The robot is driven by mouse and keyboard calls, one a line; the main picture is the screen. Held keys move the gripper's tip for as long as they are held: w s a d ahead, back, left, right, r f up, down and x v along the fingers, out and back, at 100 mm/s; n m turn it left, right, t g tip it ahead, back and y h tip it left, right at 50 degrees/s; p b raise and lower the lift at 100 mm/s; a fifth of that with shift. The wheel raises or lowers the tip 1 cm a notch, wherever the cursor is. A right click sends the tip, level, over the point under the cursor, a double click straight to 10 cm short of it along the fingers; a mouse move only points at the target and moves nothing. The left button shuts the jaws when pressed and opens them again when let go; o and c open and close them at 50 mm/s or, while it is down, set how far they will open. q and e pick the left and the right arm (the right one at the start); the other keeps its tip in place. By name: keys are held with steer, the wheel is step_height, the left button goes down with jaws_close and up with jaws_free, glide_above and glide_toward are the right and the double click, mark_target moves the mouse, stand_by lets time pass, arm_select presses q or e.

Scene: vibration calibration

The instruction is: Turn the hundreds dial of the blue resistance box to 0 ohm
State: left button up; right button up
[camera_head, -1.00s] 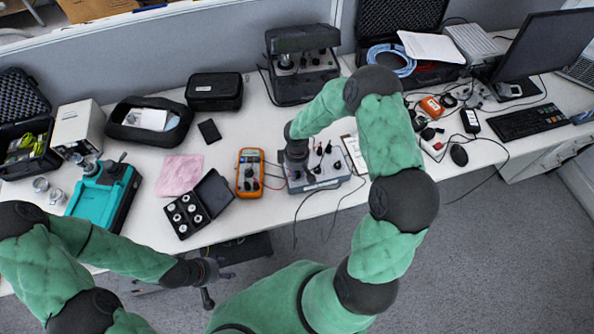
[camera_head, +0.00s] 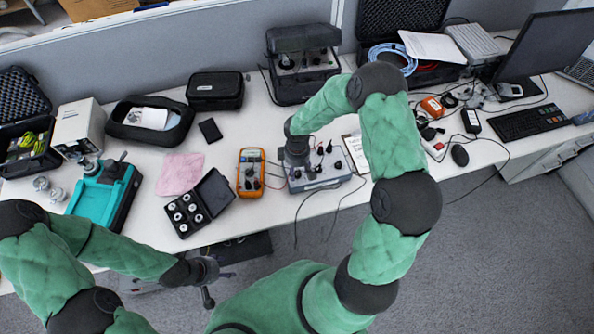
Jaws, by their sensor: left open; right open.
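The resistance box (camera_head: 322,175) is a small grey-blue box with several black knobs on top, near the front edge of the table. My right gripper (camera_head: 298,168) points down over the left part of its top face and hides the knobs there. Its fingers are too small to see clearly, and I cannot tell whether they touch a dial. The dial markings are too small to read. My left gripper (camera_head: 209,282) is open and empty, low in front of the table, away from the box.
An orange multimeter (camera_head: 250,172) lies just left of the box, with leads between them. A clipboard (camera_head: 355,152) lies to its right. A black case of weights (camera_head: 198,203) and a teal device (camera_head: 104,192) stand further left. A dark instrument case (camera_head: 302,65) stands behind.

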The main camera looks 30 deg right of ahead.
mark_target(297, 173)
step_height(297, 173, up, 10)
steer(key=shift+r, duration=0.15)
steer(key=shift+s, duration=0.1)
stand_by(0.6)
